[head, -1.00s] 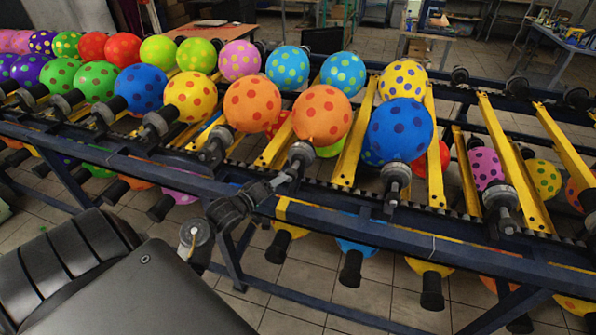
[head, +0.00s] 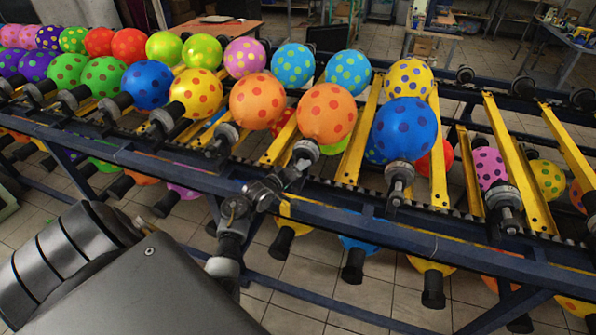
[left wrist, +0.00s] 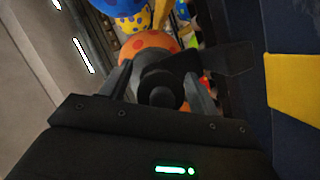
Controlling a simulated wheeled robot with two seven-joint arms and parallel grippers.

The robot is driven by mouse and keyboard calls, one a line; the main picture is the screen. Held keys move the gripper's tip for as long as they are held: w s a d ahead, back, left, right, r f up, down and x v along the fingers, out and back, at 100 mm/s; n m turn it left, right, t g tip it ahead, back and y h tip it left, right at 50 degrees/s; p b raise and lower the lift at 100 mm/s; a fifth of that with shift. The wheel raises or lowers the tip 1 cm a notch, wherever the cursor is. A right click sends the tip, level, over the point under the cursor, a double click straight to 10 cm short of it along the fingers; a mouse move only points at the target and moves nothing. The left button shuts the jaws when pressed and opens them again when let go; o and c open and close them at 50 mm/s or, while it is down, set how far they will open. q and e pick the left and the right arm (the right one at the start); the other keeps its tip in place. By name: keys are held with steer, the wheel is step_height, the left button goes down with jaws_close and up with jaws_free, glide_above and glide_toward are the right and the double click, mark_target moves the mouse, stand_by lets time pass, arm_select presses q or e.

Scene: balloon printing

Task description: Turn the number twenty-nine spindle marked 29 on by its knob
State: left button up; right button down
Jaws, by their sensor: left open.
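The front-row spindle in front of my left gripper has a dark knob (head: 306,152) and carries an orange balloon with red dots (head: 327,112). No number 29 is legible in either view. My left gripper (head: 290,178) is open just in front of this spindle's near end. In the left wrist view the open gripper (left wrist: 160,94) has a finger on each side of the round dark knob (left wrist: 162,90), with the orange balloon (left wrist: 150,45) beyond. I cannot tell whether the fingers touch the knob. My right gripper is not in view.
Neighbouring spindles hold a blue balloon (head: 404,128) on the right and another orange balloon (head: 257,100) on the left. Yellow bars (head: 358,140) separate spindles. More balloons hang below.

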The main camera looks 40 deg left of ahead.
arm_select(q)
steer(key=shift+c, duration=1.1)
steer(key=c, duration=0.8)
steer(key=shift+o, duration=0.2)
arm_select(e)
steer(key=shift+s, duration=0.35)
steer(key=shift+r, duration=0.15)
